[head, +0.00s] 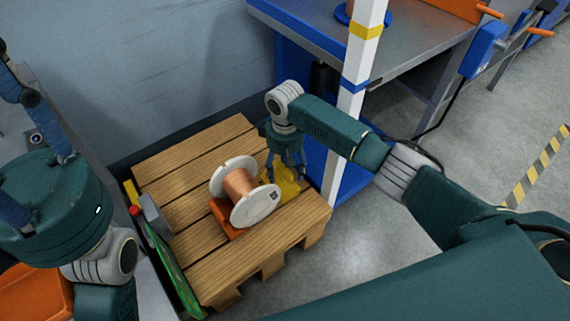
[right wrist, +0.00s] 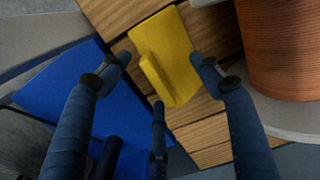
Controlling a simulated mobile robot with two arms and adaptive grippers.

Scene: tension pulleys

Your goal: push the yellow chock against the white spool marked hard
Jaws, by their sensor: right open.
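The white spool (head: 257,204), wound with copper-coloured wire, lies on its side on the wooden pallet (head: 190,150). A small dark mark shows on its near flange. The yellow chock (head: 287,185) sits on the pallet just right of the spool, partly hidden by my right gripper (head: 287,172). In the right wrist view the chock (right wrist: 165,50) lies between my open fingers (right wrist: 163,70), with bare wood between it and the spool's copper winding (right wrist: 284,50). My left gripper is partly in view at the far left edge, its fingertips cut off, away from the spool.
An orange chock (head: 223,214) sits under the left side of the spool. A white post (head: 349,107) and a blue-framed workbench (head: 415,45) stand close on the pallet's right. A green item (head: 170,262) and grey block (head: 156,216) lie along its left edge. The wall is behind.

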